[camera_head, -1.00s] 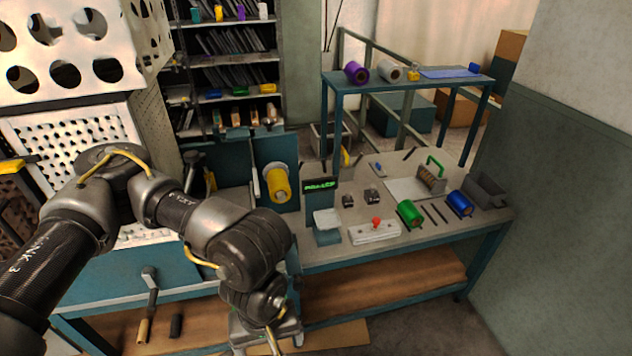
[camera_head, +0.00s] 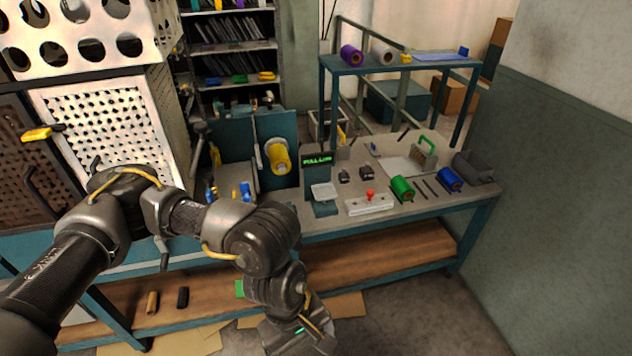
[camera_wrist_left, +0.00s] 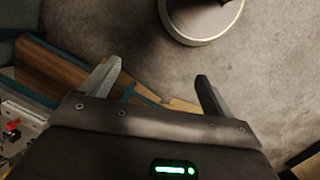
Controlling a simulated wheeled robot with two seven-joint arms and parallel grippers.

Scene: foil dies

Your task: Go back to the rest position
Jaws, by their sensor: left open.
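My left arm comes in from the left in the head view and bends down in front of the bench. My left gripper (camera_wrist_left: 157,85) shows in the left wrist view with its two fingers apart and nothing between them. It hangs over the grey floor, near the bench's wooden lower shelf (camera_wrist_left: 45,65). In the head view the wrist hangs at the bottom middle, in front of that shelf, and its fingertips are not clear. My right gripper is in neither view.
The bench (camera_head: 330,226) holds a yellow roll (camera_head: 279,158), a small display post (camera_head: 318,180), a white box with a red knob (camera_head: 369,203), a green roll (camera_head: 401,188) and a blue roll (camera_head: 449,179). A perforated white cabinet (camera_head: 105,125) stands left. Floor at the lower right is clear.

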